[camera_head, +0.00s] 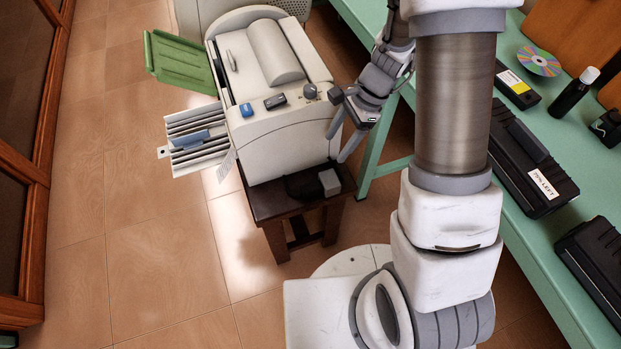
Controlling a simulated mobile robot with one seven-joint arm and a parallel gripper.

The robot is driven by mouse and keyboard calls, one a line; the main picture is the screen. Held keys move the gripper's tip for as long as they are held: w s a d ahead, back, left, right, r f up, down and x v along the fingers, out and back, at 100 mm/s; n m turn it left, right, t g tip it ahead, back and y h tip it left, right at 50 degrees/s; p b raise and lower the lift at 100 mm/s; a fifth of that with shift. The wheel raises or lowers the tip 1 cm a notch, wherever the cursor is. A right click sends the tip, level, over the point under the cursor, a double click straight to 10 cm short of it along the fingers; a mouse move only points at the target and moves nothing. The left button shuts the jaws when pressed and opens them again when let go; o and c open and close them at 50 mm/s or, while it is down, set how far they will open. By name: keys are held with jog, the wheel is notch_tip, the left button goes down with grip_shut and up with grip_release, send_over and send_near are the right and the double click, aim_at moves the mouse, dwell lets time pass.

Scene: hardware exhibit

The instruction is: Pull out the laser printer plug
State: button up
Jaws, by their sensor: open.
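The laser printer (270,85) is an off-white box on a small dark wooden stand (268,208), left of my arm. A black object with a pale grey block (329,182) lies on the stand's front right corner, below the printer. I cannot tell whether this is the plug; no plug shows clearly. My gripper (336,147) is open, with its two grey fingers pointing down beside the printer's right front corner. It is empty, above the block and apart from it.
A green panel (178,60) and slatted trays (195,138) stick out from the printer's left side. A green table (530,215) at right holds black cartridges (530,165), a disc (539,61) and a bottle (573,92). The tiled floor at left is clear.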

aim_at(309, 188)
jog(key=b+x, duration=0.6)
jog(key=x, duration=1.1)
jog(key=shift+s, duration=0.1)
jog(key=shift+c, duration=0.3)
grip_shut()
dwell(0.5)
